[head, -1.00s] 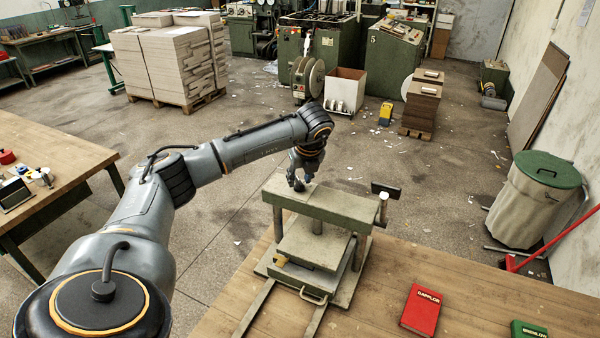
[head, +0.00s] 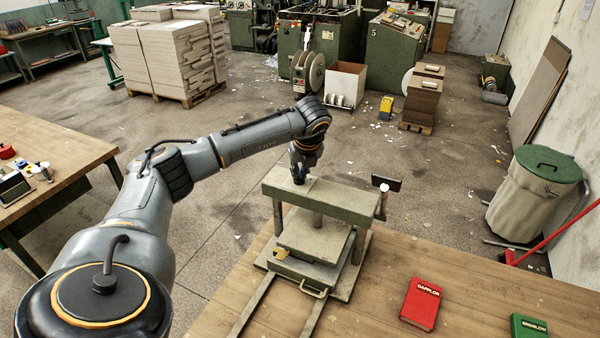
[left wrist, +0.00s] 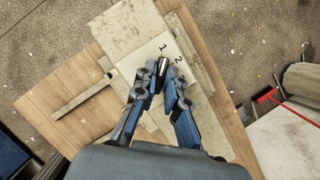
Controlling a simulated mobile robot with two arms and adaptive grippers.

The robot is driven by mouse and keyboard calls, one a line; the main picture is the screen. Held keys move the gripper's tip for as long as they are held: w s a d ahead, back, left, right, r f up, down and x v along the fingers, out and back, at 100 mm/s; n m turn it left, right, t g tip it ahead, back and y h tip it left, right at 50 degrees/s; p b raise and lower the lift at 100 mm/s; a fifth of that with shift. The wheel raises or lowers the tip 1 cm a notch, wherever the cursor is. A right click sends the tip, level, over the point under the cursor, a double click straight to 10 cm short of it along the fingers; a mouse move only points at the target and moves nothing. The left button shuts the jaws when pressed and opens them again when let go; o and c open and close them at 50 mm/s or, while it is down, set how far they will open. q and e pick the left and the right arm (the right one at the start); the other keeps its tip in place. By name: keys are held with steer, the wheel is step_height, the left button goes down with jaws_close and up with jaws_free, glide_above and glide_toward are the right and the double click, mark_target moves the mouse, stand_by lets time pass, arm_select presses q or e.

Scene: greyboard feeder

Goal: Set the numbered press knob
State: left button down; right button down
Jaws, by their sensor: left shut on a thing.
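The press (head: 345,206) stands on the wooden table, with a pale green crossbeam on top. My left gripper (head: 299,180) points down at the left part of the crossbeam. In the left wrist view, the left gripper (left wrist: 164,72) is shut on the small dark knob (left wrist: 163,65), which is mostly hidden between the fingertips. The printed numbers 1 (left wrist: 163,47) and 2 (left wrist: 178,60) show on the plate beside the fingertips. I cannot make out the knob's pointer. My right gripper is not in view.
A red book (head: 421,304) and a green book (head: 528,328) lie on the table to the right. A dark lever with a pale end (head: 384,187) sticks up at the press's right side. The table between press and books is clear.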

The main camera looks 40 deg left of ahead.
arm_select(q)
steer(key=m+b, duration=0.2)
steer(key=m+t+h+b, duration=0.1)
steer(key=m+b, duration=0.1)
steer(key=b, duration=0.1)
steer(key=shift+s+a+f+m, duration=0.1)
steer(key=shift+a+f+m, duration=0.1)
steer(key=shift+m, duration=0.1)
steer(key=m+t+h+b, duration=0.1)
steer(key=m+b, duration=0.1)
steer(key=m, duration=0.1)
steer(key=shift+r+m+b, duration=0.15)
steer(key=shift+m+b, duration=0.15)
steer(key=shift+m+h, duration=0.5)
steer(key=shift+m, duration=0.4)
steer(key=m+h, duration=0.1)
steer(key=m, duration=0.1)
steer(key=shift+a+r+m, duration=0.1)
steer(key=shift+r+m, duration=0.05)
steer(key=shift+m, duration=0.25)
steer(key=shift+a+m+h+p, duration=0.15)
steer(key=shift+m+h, duration=0.3)
steer(key=shift+m, duration=0.7)
steer(key=shift+d+m+h+p, duration=0.15)
steer(key=shift+m+h, duration=0.3)
steer(key=shift+m, duration=0.7)
steer(key=shift+a, duration=0.1)
steer(key=c, duration=1.4)
jaws_free()
